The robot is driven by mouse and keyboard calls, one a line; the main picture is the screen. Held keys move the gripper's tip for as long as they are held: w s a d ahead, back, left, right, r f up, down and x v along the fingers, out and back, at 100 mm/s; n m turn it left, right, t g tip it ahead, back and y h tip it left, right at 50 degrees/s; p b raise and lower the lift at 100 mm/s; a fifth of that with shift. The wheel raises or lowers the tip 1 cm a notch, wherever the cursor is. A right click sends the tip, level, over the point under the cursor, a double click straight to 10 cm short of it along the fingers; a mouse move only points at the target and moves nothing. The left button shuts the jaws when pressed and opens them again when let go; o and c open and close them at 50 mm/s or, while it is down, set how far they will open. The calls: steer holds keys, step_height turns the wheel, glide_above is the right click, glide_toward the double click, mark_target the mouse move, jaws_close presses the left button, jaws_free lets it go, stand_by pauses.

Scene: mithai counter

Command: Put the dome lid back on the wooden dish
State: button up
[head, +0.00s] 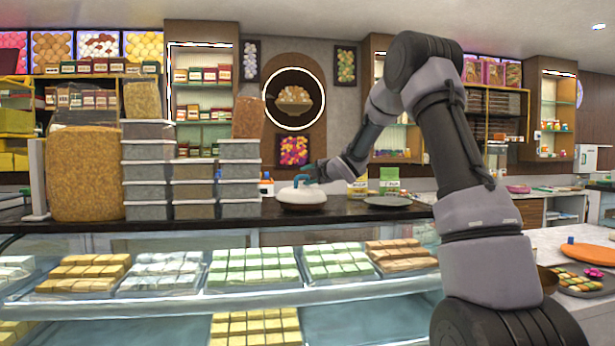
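A white, low dome-shaped piece that looks like the dome lid (302,197) sits on the dark counter top, left of the picture's centre right. My gripper (303,179), with teal fingers, is at the top of this white dome, reaching in from the right. The fingers are at or just above its knob; they are too small to show whether they are shut on it. A flat dark round plate (388,201) lies on the counter right of the dome.
Stacked grey boxes (195,190) and a large tan block (85,172) stand left on the counter. Small yellow and green packets (389,181) stand behind the plate. A glass case (210,298) with sweets is below. An orange disc (590,253) and sweets tray lie at right.

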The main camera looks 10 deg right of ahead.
steer(key=shift+r, duration=0.25)
steer(key=s+d+r+m+h, duration=0.2)
steer(key=s+d+m, duration=0.1)
steer(key=s, duration=0.4)
steer(key=s+d+r+m+h, duration=0.2)
steer(key=s+d+r+m, duration=0.1)
steer(key=s, duration=0.3)
steer(key=s+d+r+m+h, duration=0.1)
steer(key=s+d+r+m, duration=0.2)
steer(key=s, duration=0.4)
steer(key=s+a+f+m+g, duration=0.1)
steer(key=s+f+m+g, duration=0.1)
steer(key=s+m, duration=0.4)
steer(key=s+a+f+m+g, duration=0.2)
steer(key=s+m, duration=0.4)
steer(key=s, duration=0.8)
steer(key=s+a+f+m+g+y, duration=0.1)
steer(key=s+f+m+g, duration=0.2)
steer(key=s+m, duration=0.3)
steer(key=s+f, duration=0.1)
steer(key=s, duration=0.4)
steer(key=shift+a+f+g, duration=0.15)
steer(key=shift+g, duration=0.15)
steer(key=shift+s, duration=0.1)
